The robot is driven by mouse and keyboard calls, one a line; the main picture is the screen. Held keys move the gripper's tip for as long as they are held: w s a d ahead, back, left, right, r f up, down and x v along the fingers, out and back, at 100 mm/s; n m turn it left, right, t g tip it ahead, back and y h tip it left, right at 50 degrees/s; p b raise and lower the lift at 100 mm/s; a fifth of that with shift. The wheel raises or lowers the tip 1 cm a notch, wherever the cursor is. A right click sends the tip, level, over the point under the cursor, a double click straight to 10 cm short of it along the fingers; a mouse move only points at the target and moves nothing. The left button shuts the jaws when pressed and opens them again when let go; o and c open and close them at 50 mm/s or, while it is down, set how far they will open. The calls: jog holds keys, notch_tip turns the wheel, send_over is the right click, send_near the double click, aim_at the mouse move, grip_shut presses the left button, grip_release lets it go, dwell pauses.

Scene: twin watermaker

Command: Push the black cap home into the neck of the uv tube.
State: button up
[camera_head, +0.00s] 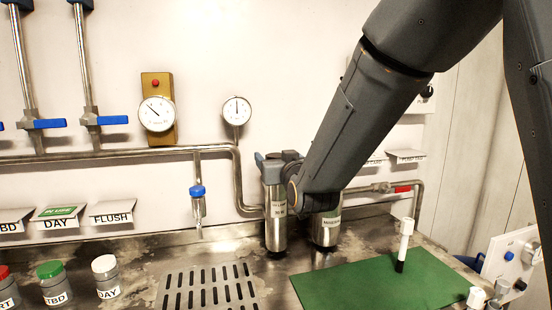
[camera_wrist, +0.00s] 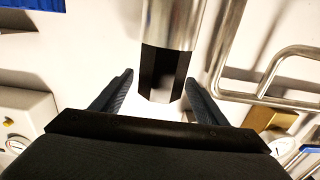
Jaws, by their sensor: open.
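In the wrist view, a steel tube (camera_wrist: 168,22) comes in from the top edge, with a black faceted piece (camera_wrist: 163,72), which looks like the cap, at its end. My gripper (camera_wrist: 160,78) is open, with one finger on each side of the black piece and space visible on both sides. How deep the cap sits in the neck cannot be told. In the head view, two steel canisters stand by the wall, a left one (camera_head: 275,225) and a right one (camera_head: 327,232). My arm covers part of their tops and hides the cap and fingers from clear view.
A white stick with a black lower end (camera_head: 403,245) stands on the green mat (camera_head: 365,282). A slotted drain (camera_head: 208,288) and several lidded jars (camera_head: 105,275) are at left. Steel pipe (camera_head: 100,155) and gauges (camera_head: 156,114) line the wall.

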jog(key=b+v, duration=0.1)
jog(key=v, duration=0.6)
jog(key=shift+s, duration=0.35)
jog(key=shift+d, duration=0.1)
